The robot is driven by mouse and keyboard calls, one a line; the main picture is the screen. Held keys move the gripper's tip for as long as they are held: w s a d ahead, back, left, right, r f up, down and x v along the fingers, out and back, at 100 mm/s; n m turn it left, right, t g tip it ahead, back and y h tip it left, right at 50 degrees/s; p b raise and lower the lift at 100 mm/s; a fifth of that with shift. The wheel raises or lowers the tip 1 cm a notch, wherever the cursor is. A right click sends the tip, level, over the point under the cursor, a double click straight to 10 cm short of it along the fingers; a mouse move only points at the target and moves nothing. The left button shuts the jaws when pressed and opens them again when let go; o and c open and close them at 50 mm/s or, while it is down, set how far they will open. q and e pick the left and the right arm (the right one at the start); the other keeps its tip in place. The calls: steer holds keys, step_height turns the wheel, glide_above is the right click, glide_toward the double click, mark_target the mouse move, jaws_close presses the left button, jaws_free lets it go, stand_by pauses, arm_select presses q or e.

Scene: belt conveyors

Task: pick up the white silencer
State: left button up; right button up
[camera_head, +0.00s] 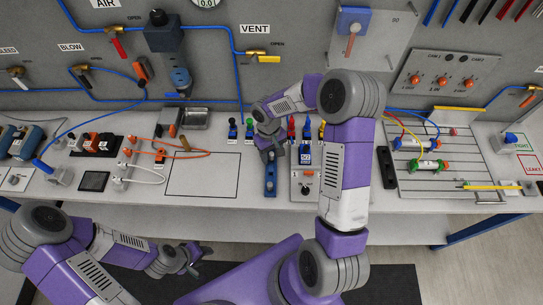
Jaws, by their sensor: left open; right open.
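Several small silencers stand in a row on the bench, including a dark blue one (232,128), a green one (249,127) and a red one (291,128). I cannot make out a white silencer for certain. My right gripper and forearm cover part of this row. My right gripper (269,150) points down over the bench, between the green and red silencers and just behind a blue block (270,180). My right gripper is open, and I see nothing held in it. My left gripper (194,258) is open and empty, low in front of the bench edge.
A blue-and-white box (305,154) stands right of my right gripper. A slotted plate (470,170) with cylinders and tubes lies at the right. Orange hoses (190,152) and a metal tray (195,118) lie at the left. The outlined rectangle (205,175) is mostly clear.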

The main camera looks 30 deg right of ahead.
steer(key=shift+c, duration=0.5)
jaws_close()
